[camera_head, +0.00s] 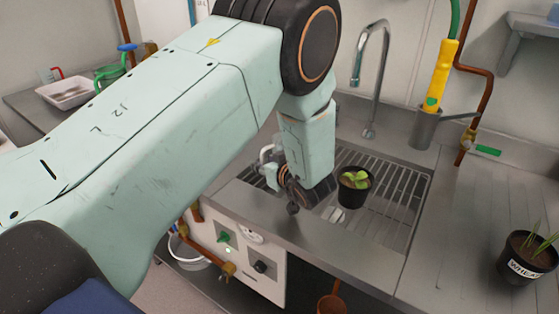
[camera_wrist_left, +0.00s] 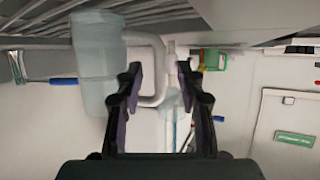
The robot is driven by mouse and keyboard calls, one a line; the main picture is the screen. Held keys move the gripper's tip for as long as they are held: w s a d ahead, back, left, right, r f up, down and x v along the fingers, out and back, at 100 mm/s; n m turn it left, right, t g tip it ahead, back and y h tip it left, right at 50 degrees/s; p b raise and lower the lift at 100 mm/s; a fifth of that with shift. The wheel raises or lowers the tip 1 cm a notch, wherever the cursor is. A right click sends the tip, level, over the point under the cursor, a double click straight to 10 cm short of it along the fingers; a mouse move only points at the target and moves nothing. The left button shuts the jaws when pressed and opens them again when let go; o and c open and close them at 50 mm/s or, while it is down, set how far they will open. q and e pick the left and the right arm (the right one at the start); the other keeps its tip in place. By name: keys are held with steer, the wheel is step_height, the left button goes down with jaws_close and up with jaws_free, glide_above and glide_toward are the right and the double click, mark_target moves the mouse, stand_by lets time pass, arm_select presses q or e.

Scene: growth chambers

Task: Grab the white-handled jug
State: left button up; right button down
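The white-handled jug (camera_wrist_left: 97,62) shows in the left wrist view as a pale, translucent body with a white looped handle (camera_wrist_left: 152,50) on its right. In the head view only a bit of its white handle (camera_head: 266,151) shows beside my left gripper (camera_head: 284,190); the rest is hidden behind my arm. In the left wrist view my left gripper (camera_wrist_left: 159,68) is open, with one dark finger on each side of the handle's outer part. I cannot tell whether a finger touches it. My right gripper is not in view.
A potted seedling (camera_head: 354,187) stands close right of my left gripper by the sink rack (camera_head: 400,200). A tall tap (camera_head: 376,80) rises behind. A pot labelled wheat (camera_head: 527,257) stands at the right.

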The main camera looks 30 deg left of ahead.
arm_select(q)
steer(key=shift+s+d+r, duration=0.15)
steer(key=shift+s+r, duration=0.05)
steer(key=shift+c, duration=0.8)
steer(key=shift+w+f, duration=0.3)
steer(key=shift+w, duration=0.05)
steer(key=c, duration=0.4)
steer(key=shift+c, duration=1.1)
steer(key=shift+s+r, duration=0.25)
jaws_close()
steer(key=shift+w+f, duration=0.15)
steer(key=shift+w, duration=0.1)
